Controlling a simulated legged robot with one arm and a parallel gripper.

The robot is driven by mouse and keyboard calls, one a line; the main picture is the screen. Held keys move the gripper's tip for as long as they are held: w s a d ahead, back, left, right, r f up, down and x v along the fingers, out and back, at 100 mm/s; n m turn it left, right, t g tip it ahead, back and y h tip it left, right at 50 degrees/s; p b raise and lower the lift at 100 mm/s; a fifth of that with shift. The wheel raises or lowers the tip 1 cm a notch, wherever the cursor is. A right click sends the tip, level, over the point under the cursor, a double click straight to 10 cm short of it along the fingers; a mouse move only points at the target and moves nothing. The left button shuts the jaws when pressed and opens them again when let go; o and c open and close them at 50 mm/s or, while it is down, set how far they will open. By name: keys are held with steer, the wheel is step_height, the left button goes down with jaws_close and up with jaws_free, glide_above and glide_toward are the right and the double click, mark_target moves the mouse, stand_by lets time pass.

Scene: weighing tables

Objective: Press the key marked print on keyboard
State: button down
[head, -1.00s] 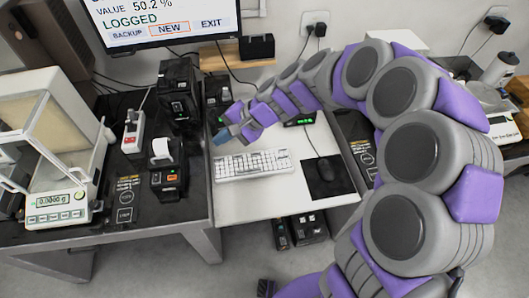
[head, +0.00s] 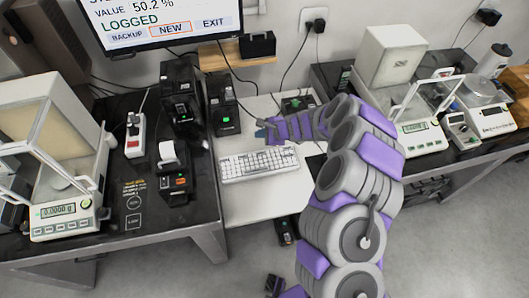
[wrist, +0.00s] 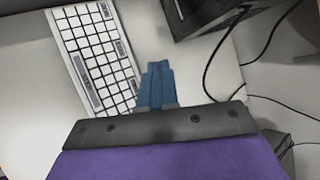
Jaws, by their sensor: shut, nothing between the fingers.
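The white keyboard (head: 262,164) lies on the white middle desk in the head view. It also shows at the upper left in the wrist view (wrist: 97,55). Its key labels are too small to read, so I cannot tell which key is marked print. My gripper (head: 262,132) is just behind the keyboard's far edge in the head view. In the wrist view its blue fingers (wrist: 158,72) are together and empty, beside the keyboard's edge. I cannot tell their height above the desk.
A monitor (head: 160,22) reads LOGGED, with BACKUP, NEW and EXIT. Black devices (head: 224,105) stand left and behind the keyboard. A dark box (wrist: 200,12) and cables are near my fingers. A balance (head: 66,222) is at left. Bare desk (head: 262,205) lies in front of the keyboard.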

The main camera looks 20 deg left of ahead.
steer(key=shift+w+d, duration=0.1)
steer(key=shift+d, duration=0.45)
steer(key=shift+a, duration=0.1)
steer(key=b, duration=0.5)
glide_above(263, 155)
step_height(263, 155, down, 8)
steer(key=shift+r, duration=0.1)
steer(key=shift+a+f+b, duration=0.1)
steer(key=shift+f+b, duration=0.3)
steer(key=shift+f, duration=0.2)
steer(key=shift+f+b, duration=0.65)
steer(key=shift+b, duration=0.05)
stand_by(1.9)
steer(key=shift+r+p, duration=0.35)
steer(key=shift+r, duration=0.4)
